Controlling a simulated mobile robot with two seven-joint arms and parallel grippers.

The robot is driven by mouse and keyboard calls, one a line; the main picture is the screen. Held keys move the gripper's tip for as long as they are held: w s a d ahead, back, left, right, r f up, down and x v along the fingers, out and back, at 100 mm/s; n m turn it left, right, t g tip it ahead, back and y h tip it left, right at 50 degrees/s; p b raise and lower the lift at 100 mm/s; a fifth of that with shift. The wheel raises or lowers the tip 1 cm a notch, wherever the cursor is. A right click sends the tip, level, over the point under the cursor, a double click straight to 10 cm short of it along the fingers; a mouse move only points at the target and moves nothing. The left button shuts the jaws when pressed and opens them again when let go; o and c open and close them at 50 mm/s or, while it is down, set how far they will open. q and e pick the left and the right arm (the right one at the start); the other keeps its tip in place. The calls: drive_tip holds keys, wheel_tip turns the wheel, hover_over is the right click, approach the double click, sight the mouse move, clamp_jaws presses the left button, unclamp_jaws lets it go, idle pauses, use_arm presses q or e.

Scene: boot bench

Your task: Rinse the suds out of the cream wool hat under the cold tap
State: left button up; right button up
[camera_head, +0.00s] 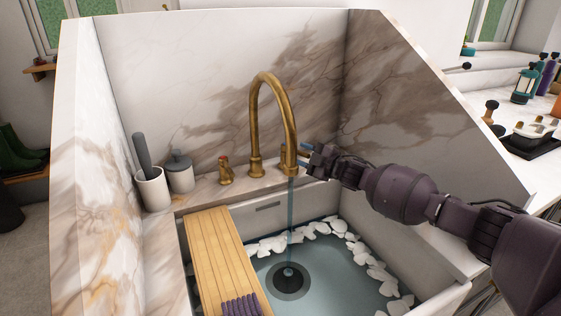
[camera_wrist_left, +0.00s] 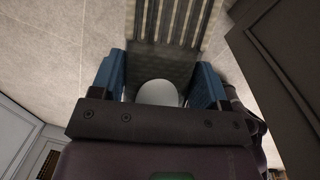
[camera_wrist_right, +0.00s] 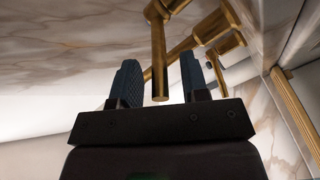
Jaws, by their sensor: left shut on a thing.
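The brass tap (camera_head: 288,110) stands behind the sink, and a thin stream of water (camera_head: 290,220) falls from it towards the round drain. My right gripper (camera_head: 311,152) is beside the tap's right-hand handle; in the right wrist view (camera_wrist_right: 160,82) its blue fingers are apart, with a brass lever (camera_wrist_right: 158,55) showing between them. Contact is not clear. My left gripper (camera_wrist_left: 162,82) shows only in its wrist view, shut on a pale rounded thing (camera_wrist_left: 160,93). I cannot tell whether this is the cream wool hat; no hat is visible in the head view.
The sink (camera_head: 402,242) holds water with white suds (camera_head: 372,257) around its edges. A wooden board (camera_head: 215,250) spans its left side, with a ribbed dark purple thing (camera_head: 241,305) at its near end.

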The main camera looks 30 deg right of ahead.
drive_tip(key=shift+s, duration=0.1)
use_arm(q)
drive_tip(key=shift+w+r, duration=0.35)
drive_tip(key=shift+r, duration=0.05)
use_arm(e)
drive_tip(key=shift+s+d+r, duration=0.1)
drive_tip(key=shift+s+d, duration=0.2)
drive_tip(key=shift+s, duration=0.15)
use_arm(q)
drive_tip(key=shift+w+r+p, duration=0.4)
drive_tip(key=shift+r, duration=0.25)
drive_tip(key=shift+w+r+p, duration=0.4)
drive_tip(key=shift+r, duration=0.2)
drive_tip(key=shift+w+r+t, duration=0.25)
drive_tip(key=shift+r+t, duration=0.1)
drive_tip(key=shift+t, duration=0.05)
use_arm(e)
drive_tip(key=v, duration=0.6)
drive_tip(key=shift+s, duration=0.15)
